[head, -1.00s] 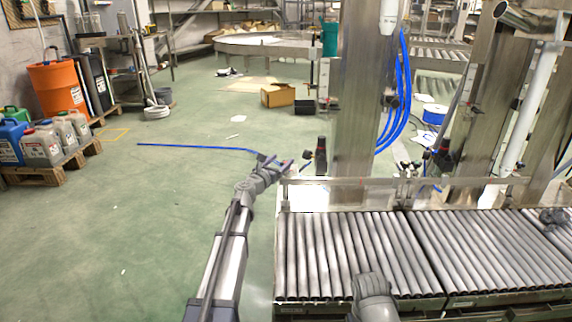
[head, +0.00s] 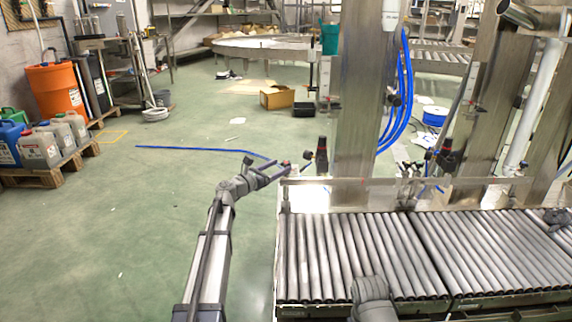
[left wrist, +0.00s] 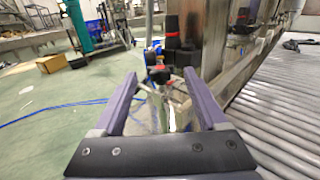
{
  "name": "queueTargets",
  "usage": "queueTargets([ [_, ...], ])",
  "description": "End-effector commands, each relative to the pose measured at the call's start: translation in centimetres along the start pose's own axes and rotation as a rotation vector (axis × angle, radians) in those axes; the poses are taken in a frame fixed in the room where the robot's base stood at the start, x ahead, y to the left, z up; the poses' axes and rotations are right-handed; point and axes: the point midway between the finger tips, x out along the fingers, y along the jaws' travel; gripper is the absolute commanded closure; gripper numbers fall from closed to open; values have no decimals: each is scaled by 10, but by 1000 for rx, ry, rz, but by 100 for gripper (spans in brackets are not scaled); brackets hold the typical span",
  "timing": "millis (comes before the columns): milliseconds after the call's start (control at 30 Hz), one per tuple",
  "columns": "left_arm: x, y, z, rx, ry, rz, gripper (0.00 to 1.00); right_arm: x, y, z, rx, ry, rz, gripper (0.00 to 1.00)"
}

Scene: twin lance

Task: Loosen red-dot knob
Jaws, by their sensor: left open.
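My left gripper (head: 268,166) is open and empty at the left end of the roller conveyor frame. In the left wrist view its two purple fingers (left wrist: 160,76) stand apart. A small dark fitting with a red top (left wrist: 157,70) shows between and beyond the fingertips, apart from them. Behind it stands a black knob-like unit with a red mark (left wrist: 180,52); in the head view it is a dark upright piece (head: 321,152) just right of the gripper. I cannot tell which carries the red dot.
The roller conveyor (head: 350,255) and its side rail (head: 380,182) lie to the right. A similar dark unit (head: 446,152) stands further right. A blue hose (head: 190,148) lies on open floor left.

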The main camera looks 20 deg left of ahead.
Motion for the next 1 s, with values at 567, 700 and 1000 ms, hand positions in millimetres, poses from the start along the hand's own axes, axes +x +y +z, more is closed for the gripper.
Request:
queueTargets([
  [567, 43, 0, 0, 0, 0, 0, 26, 0, 0, 0, 0, 0, 0, 100],
  [700, 43, 0, 0, 0, 0, 0, 42, 0, 0, 0, 0, 0, 0, 100],
  [1000, 42, 0, 0, 0, 0, 0, 76, 0, 0, 0, 0, 0, 0, 100],
])
